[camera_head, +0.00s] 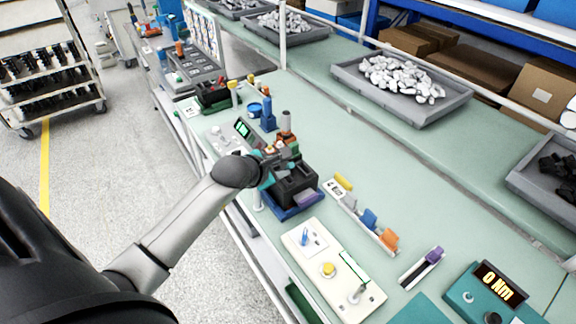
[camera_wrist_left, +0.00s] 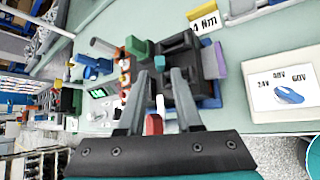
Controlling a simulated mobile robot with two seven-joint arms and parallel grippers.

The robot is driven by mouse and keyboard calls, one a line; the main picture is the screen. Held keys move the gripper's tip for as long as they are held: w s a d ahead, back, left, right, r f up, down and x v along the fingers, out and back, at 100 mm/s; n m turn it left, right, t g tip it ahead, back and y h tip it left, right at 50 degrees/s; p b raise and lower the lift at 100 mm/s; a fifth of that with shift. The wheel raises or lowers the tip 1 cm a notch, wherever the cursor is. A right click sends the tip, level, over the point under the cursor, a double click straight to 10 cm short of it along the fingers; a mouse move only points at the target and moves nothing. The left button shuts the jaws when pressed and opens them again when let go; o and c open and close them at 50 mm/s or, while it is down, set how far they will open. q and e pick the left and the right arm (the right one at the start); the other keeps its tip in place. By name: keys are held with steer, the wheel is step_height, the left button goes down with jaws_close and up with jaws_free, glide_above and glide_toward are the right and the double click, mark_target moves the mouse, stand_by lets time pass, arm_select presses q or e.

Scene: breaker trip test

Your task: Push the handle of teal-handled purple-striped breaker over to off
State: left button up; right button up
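The black breaker (camera_head: 295,187) sits in a blue holder (camera_head: 292,211) on the green bench, with a purple stripe (camera_head: 305,198) on its near side. In the left wrist view the breaker (camera_wrist_left: 182,70) is close ahead, its purple stripe (camera_wrist_left: 220,60) to the right. A small teal piece (camera_wrist_left: 159,63), seemingly its handle, shows near the fingertips; contact cannot be told. My left gripper (camera_head: 277,163) is over the breaker and hides part of it in the head view. Its fingers (camera_wrist_left: 158,78) are apart, with nothing visibly gripped. My right gripper is not in view.
A cream panel (camera_head: 323,262) with a yellow button stands in front of the breaker. A rail with coloured blocks (camera_head: 368,220) lies to its right. A torque display (camera_head: 499,286) is at lower right. Grey trays (camera_head: 345,65) stand behind; the bench between is mostly clear.

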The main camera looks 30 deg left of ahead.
mark_target(291, 165)
arm_select(q)
steer(key=shift+x, duration=2.7)
steer(key=shift+c, duration=0.4)
jaws_close()
